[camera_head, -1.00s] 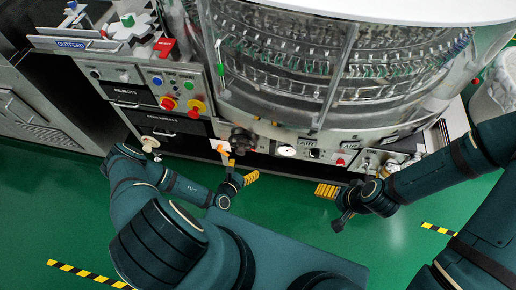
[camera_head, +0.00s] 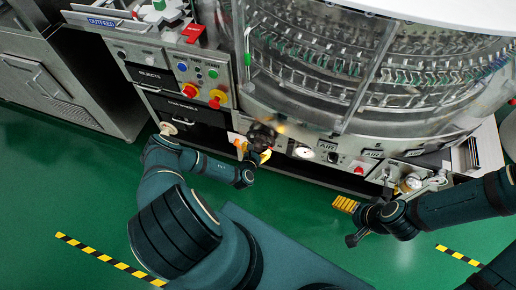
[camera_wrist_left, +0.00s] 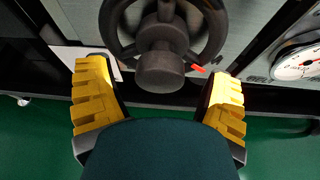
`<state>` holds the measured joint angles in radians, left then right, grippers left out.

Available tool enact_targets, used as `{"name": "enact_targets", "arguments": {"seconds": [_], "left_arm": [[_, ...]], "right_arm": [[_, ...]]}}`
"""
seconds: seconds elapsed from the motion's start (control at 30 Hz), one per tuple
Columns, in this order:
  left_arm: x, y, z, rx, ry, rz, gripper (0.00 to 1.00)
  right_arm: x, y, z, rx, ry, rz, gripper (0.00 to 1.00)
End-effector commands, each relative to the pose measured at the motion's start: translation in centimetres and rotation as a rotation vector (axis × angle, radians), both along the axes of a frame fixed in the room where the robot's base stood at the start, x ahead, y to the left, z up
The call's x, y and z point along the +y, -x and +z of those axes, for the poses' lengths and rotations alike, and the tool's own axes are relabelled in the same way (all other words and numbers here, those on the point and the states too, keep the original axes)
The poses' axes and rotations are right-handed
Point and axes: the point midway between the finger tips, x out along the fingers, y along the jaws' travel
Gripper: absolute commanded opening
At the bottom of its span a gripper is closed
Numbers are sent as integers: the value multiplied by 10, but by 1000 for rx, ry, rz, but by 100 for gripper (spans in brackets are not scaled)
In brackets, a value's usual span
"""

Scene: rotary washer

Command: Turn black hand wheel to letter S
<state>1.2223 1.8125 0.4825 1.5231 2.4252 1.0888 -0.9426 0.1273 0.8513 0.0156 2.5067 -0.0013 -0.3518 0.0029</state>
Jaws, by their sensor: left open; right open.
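The black hand wheel (camera_head: 262,135) is on the lower front panel of the washer. In the left wrist view the hand wheel (camera_wrist_left: 163,66) shows its rim, spokes and a round knob or hub toward me, with a small red pointer at its right. My left gripper (camera_head: 255,153) is at the wheel; its yellow fingers (camera_wrist_left: 160,95) are spread to either side below the wheel, with nothing between them but the wheel's near part. My right gripper (camera_head: 350,222) is open and empty, low in front of the machine at the right.
A white dial gauge (camera_head: 304,152) is right of the wheel, and the gauge also shows in the left wrist view (camera_wrist_left: 298,64). Red and yellow knobs (camera_head: 217,98) sit on the control panel at the left. Green floor (camera_head: 60,170) is free in front.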

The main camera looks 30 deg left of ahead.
Motion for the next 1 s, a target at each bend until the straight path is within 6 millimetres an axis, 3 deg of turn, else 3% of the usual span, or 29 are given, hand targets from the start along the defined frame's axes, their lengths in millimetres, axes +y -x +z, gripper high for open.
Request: {"name": "enact_targets", "arguments": {"seconds": [0.2, 0.53, 0.7, 0.77, 1.0], "left_arm": [[4, -16, -8, 0, 1, 1, 81], [5, -18, -8, 1, 1, 0, 81], [5, -18, -8, 1, 1, 0, 22], [5, -18, -8, 0, 1, 0, 5], [5, -13, -7, -3, 11, 1, 5]], "right_arm": [[0, -2, -7, -4, 0, -1, 85], [0, -2, -7, -5, 1, -1, 85], [0, -2, -7, -5, 1, -2, 85], [0, -2, -7, -5, 1, -2, 85], [0, -2, -6, -4, 0, -1, 85]]}}
